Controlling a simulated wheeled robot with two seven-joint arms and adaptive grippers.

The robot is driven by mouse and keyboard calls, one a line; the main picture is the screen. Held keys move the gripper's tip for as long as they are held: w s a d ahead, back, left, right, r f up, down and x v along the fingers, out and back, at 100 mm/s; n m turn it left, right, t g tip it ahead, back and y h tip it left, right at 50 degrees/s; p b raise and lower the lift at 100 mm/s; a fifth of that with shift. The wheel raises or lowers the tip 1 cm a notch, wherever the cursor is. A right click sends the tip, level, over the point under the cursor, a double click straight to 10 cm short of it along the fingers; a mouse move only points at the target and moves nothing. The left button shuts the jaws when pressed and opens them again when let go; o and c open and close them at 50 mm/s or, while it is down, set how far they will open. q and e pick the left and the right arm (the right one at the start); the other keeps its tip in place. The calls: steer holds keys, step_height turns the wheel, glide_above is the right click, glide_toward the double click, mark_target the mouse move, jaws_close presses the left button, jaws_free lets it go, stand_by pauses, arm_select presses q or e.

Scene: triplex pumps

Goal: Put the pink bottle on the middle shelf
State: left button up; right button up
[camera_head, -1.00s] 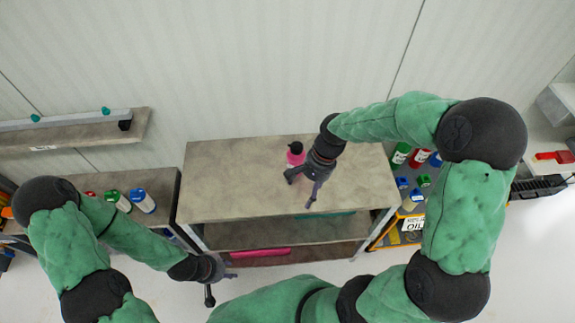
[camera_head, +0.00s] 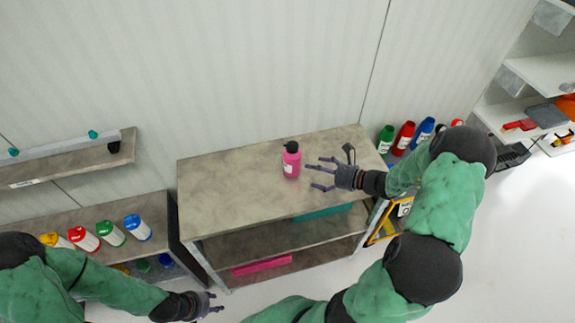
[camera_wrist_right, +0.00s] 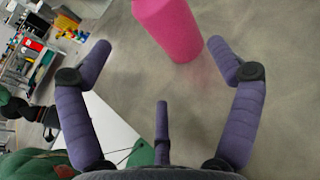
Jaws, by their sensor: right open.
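The pink bottle (camera_head: 291,160) with a black cap stands upright on the top of the grey shelf unit (camera_head: 225,192). My right gripper (camera_head: 318,176) is open just right of the bottle, its fingers pointing at it, apart from it. In the right wrist view the pink bottle (camera_wrist_right: 170,25) is ahead, beyond the open fingertips of my right gripper (camera_wrist_right: 158,50). The middle shelf (camera_head: 250,238) lies below the top, with a teal item (camera_head: 322,211) at its right. My left gripper (camera_head: 205,306) is at the lower left, away from the unit; its jaw state is unclear.
A pink item (camera_head: 262,265) lies on the lowest shelf. Several coloured bottles stand on the left unit, including a blue-capped one (camera_head: 138,228). More bottles, including a red one (camera_head: 404,138), stand at the right.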

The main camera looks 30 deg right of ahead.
mark_target(298, 165)
steer(key=shift+w+f, duration=0.15)
steer(key=shift+w, duration=0.15)
steer(key=b+x, duration=0.2)
steer(key=x, duration=0.6)
steer(key=shift+w+a+f+b, duration=0.15)
steer(key=shift+w+f+b, duration=0.05)
steer(key=shift+w+b, duration=0.1)
steer(key=shift+w+a+f, duration=0.1)
steer(key=shift+w+a, duration=0.2)
steer(key=shift+w, duration=0.3)
steer(key=shift+c, duration=0.2)
steer(key=c, duration=1.2)
